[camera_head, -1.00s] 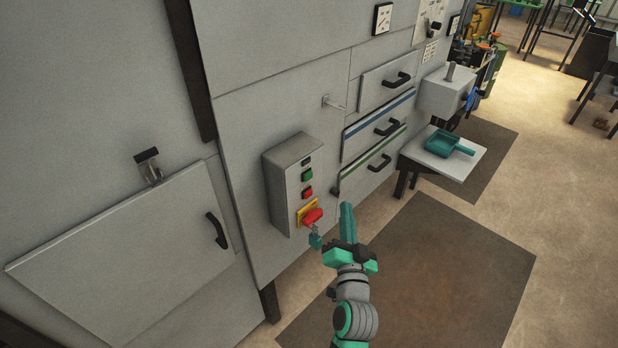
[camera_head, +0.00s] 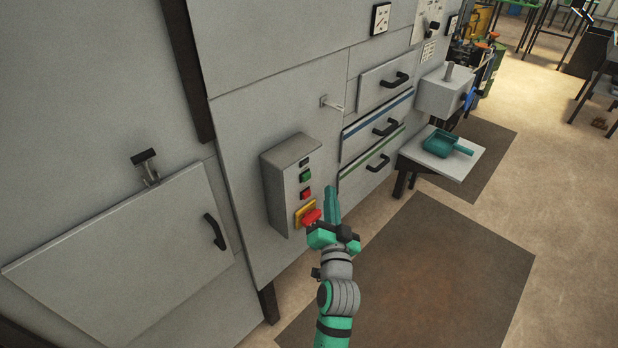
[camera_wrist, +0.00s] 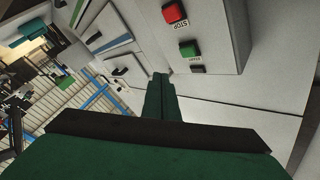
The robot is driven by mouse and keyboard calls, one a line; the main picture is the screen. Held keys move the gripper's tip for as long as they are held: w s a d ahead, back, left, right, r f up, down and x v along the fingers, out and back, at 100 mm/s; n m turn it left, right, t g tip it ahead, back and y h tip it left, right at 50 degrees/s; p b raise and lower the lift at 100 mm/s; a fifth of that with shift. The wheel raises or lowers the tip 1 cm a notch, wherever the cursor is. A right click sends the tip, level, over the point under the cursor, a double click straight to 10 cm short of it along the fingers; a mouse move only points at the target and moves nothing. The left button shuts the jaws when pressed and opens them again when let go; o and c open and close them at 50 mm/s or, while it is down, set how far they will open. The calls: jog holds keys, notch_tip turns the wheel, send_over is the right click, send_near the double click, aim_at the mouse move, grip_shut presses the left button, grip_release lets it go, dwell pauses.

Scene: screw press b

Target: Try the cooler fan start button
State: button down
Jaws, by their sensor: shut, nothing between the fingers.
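A grey control box (camera_head: 274,194) is mounted on the machine front. Its face carries a green button (camera_head: 306,176), a red button (camera_head: 306,195) below it and a red rotary switch (camera_head: 312,216) on a yellow plate at the bottom. In the wrist view the green button (camera_wrist: 189,49) has a small label, likely START, and the red button (camera_wrist: 174,13) is marked STOP. My gripper (camera_head: 331,190) is shut and empty. Its fingers point up just right of the box face, near the red button's height. In the wrist view the fingertips (camera_wrist: 160,76) are apart from the green button.
A door with a black handle (camera_head: 215,231) is at the left. A small lever (camera_head: 332,104) and drawers with black handles (camera_head: 386,128) are above and right of the box. A white shelf (camera_head: 472,156) holds a teal dustpan (camera_head: 446,144). A brown mat (camera_head: 430,270) covers the floor.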

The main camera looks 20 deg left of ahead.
aim_at(307, 177)
jog(key=a, duration=0.2)
jog(key=w+a, duration=0.1)
jog(key=a, duration=0.1)
jog(key=shift+w+a, duration=0.1)
jog(key=shift+a, duration=0.1)
jog(key=shift+w, duration=0.15)
dwell(0.8)
jog(key=shift+d, duration=0.15)
jog(key=shift+a, duration=0.25)
jog(key=shift+d, duration=0.15)
dwell(0.3)
jog(key=shift+w+a, duration=0.1)
jog(key=shift+a, duration=0.35)
jog(key=shift+w, duration=0.15)
dwell(0.6)
